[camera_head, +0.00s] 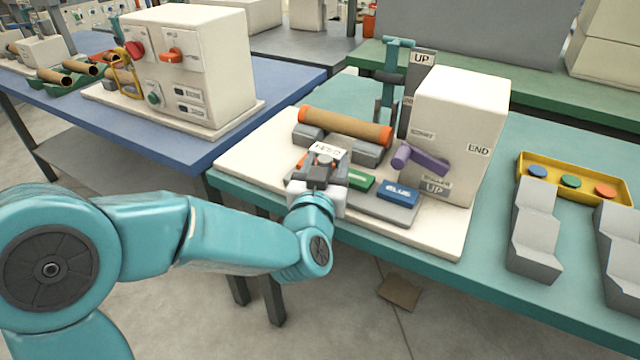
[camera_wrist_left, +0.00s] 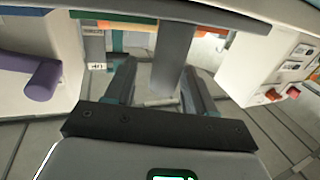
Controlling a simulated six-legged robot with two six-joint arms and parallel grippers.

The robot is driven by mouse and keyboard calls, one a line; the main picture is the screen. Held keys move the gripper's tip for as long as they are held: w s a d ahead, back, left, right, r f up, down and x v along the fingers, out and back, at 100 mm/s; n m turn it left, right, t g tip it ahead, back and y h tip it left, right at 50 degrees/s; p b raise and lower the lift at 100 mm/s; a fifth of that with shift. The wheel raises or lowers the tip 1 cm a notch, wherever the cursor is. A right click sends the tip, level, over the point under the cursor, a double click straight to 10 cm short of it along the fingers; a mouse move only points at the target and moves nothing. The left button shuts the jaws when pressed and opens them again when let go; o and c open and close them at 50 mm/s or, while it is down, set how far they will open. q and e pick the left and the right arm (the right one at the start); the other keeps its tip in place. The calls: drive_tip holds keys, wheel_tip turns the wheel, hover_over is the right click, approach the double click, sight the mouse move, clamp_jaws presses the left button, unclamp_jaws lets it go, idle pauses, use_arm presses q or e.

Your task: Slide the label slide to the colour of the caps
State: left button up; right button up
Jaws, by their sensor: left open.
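On the winder's front, a grey label strip (camera_head: 385,208) carries a green plate (camera_head: 360,180) and a blue plate (camera_head: 398,192). An orange piece shows beside my left gripper (camera_head: 322,172), partly hidden by it. The cardboard tube (camera_head: 343,126) has orange ends. My right gripper is out of view.
The white winder housing (camera_head: 470,115) has a purple lever (camera_head: 420,160) close right of the plates. A second machine (camera_head: 190,70) stands on the blue table.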

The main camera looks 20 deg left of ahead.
use_arm(q)
drive_tip(key=b+v, duration=0.6)
drive_tip(key=v, duration=0.9)
drive_tip(key=shift+s+d+b, duration=0.2)
drive_tip(key=shift+s+b, duration=0.1)
drive_tip(key=shift+b, duration=0.05)
